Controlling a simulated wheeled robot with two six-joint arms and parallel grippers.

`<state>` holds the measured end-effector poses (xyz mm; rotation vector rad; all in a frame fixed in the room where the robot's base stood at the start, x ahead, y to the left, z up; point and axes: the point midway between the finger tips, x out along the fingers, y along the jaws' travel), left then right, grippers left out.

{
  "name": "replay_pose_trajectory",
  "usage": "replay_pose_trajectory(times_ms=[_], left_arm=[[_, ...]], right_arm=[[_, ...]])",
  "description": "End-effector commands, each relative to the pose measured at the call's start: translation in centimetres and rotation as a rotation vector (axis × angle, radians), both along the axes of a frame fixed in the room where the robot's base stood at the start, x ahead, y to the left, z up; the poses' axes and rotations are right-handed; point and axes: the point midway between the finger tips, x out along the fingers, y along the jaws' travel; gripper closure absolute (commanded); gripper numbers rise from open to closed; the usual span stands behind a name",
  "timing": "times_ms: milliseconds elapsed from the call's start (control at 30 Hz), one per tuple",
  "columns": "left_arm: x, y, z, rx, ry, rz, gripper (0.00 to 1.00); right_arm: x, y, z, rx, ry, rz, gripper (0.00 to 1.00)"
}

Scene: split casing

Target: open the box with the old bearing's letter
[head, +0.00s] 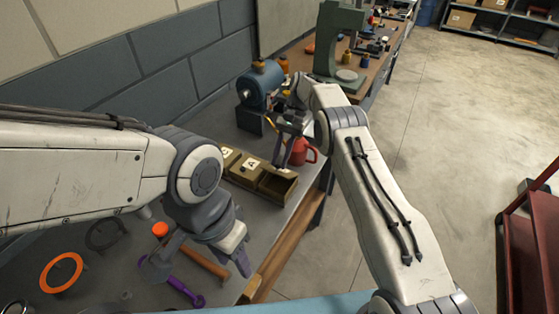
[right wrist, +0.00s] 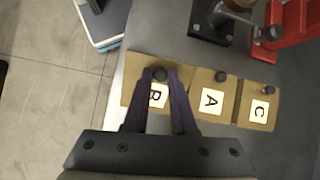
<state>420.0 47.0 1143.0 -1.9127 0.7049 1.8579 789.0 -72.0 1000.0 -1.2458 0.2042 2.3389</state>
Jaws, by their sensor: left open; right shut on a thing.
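Three tan boxes stand in a row. In the right wrist view they carry white letter cards and dark knobs: box B (right wrist: 134,82), box A (right wrist: 229,99) and box C (right wrist: 243,108). My right gripper (right wrist: 160,78) is shut on the knob of B's lid, partly covering its card. In the head view, box C (head: 229,166) and box A (head: 248,178) look lidded. The end box (head: 284,199) shows a dark, hollow-looking top, with my right gripper (head: 281,160) above its back edge. My left gripper (head: 243,262) is open and empty above the bench. No bearing letter is readable.
A blue motor (head: 261,86) and green press (head: 338,45) stand further back. An orange ring (head: 61,273), dark ring (head: 105,234) and purple wrench (head: 186,291) lie near my left arm. Open floor is at right.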

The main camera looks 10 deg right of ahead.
Motion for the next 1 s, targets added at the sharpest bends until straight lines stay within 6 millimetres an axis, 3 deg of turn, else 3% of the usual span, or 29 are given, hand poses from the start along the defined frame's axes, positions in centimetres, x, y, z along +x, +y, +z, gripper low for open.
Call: replay_pose_trajectory(times_ms=[333, 433, 467, 533, 667, 1000], left_arm=[[0.0, 0.0, 0.0, 0.0, 0.0, 0.0, 0.55], [0.0, -0.1, 0.0, -0.002, 0.008, 0.008, 0.94], [-0.1, -0.2, -0.1, -0.006, 0.016, 0.017, 1.0], [-0.2, -0.7, -0.3, -0.018, 0.051, 0.054, 1.0], [-0.5, -2.5, -0.9, -0.07, 0.182, 0.194, 1.0], [-0.1, -10.3, -1.8, -0.3, 0.717, 0.763, 1.0]], right_arm=[[0.1, 0.1, 0.2, 0.003, -0.005, -0.002, 1.0], [0.1, 0.1, 0.2, 0.003, -0.005, -0.002, 1.0], [0.1, 0.1, 0.2, 0.003, -0.005, -0.002, 1.0], [0.1, 0.1, 0.2, 0.004, -0.005, -0.001, 1.0], [0.1, 0.1, 0.2, 0.004, -0.005, -0.001, 1.0], [0.1, 0.1, 0.2, 0.004, -0.005, -0.001, 1.0]])
